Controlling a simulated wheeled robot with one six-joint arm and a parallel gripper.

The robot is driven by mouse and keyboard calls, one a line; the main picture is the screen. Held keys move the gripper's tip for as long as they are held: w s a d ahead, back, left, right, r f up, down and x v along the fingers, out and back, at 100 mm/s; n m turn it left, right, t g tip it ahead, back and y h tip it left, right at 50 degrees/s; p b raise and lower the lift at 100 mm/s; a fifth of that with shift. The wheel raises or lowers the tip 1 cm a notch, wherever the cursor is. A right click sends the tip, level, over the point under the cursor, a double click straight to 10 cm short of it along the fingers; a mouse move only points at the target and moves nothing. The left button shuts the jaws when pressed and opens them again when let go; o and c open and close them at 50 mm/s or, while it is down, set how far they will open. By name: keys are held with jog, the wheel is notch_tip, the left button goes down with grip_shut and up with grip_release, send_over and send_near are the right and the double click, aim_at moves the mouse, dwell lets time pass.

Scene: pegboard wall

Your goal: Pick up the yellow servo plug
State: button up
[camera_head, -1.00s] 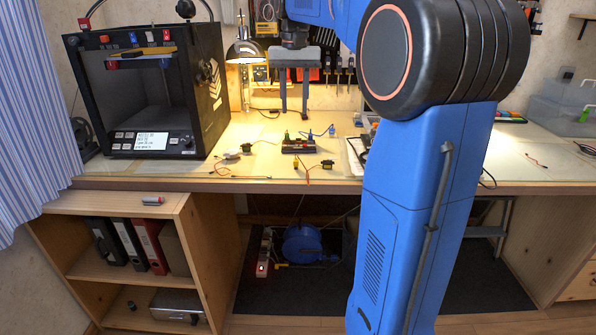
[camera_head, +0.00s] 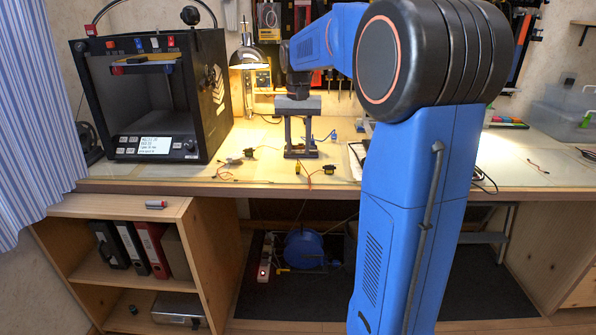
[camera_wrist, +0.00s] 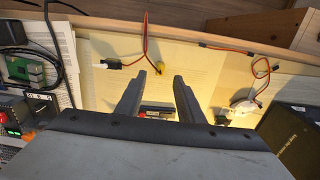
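The small yellow servo plug (camera_head: 298,168) stands out near the table's front edge. In the wrist view the yellow plug (camera_wrist: 160,67) shows just beyond the fingertips, between their lines.
A dark block with coloured plugs (camera_wrist: 155,108) lies beneath the fingers. Another servo (camera_head: 248,152) and thin cables (camera_head: 228,178) lie to the left. The 3D printer (camera_head: 150,100) stands left, the lamp (camera_head: 247,58) behind. The table's front edge (camera_wrist: 200,32) is close by.

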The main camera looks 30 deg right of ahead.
aim_at(298, 164)
jog(key=shift+f, duration=2.75)
jog(key=shift+c, duration=0.6)
grip_shut()
